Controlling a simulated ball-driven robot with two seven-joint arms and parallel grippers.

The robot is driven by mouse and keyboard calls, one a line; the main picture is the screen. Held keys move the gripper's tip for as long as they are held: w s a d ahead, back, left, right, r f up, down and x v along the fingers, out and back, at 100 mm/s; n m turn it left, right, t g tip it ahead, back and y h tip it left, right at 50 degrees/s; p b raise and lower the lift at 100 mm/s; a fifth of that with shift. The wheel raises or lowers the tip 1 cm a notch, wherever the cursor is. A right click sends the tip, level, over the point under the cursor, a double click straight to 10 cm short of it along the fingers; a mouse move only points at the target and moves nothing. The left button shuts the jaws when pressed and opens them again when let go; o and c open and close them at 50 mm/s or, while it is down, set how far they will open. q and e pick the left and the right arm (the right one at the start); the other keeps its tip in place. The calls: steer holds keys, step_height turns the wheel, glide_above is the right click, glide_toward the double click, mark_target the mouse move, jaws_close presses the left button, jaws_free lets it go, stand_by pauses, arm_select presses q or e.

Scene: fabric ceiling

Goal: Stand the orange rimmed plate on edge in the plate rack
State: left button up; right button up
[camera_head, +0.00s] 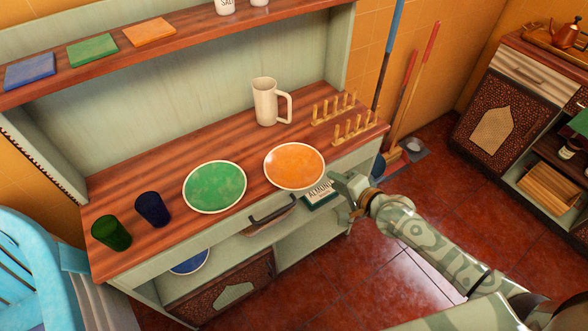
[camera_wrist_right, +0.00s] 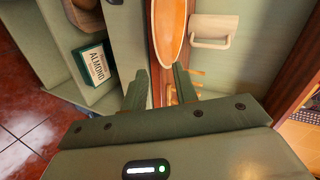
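The orange rimmed plate (camera_head: 294,164) lies flat near the front edge of the wooden counter, beside a green plate. Its orange face and pale rim also show in the right wrist view (camera_wrist_right: 170,28). The plate rack (camera_head: 345,117), two rows of wooden pegs, stands empty at the counter's right end. My right gripper (camera_head: 340,182) is just off the plate's right front side, at the counter edge. In the right wrist view its two fingers (camera_wrist_right: 160,80) are apart with nothing held between them. I cannot tell whether a finger touches the plate. My left gripper is out of view.
The green plate (camera_head: 214,186) and two dark cups (camera_head: 152,209) stand to the left. A cream mug (camera_head: 265,103) stands behind the orange plate. An almond box (camera_head: 321,194) sits below the counter edge. A shelf (camera_head: 180,42) overhangs the back.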

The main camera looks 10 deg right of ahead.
mark_target(314, 171)
steer(key=b+x, duration=0.2)
steer(key=x, duration=0.2)
steer(key=shift+w+a+f, duration=0.15)
steer(key=shift+a+f, duration=0.1)
steer(key=shift+w+a, duration=0.1)
steer(key=shift+w, duration=0.3)
jaws_close()
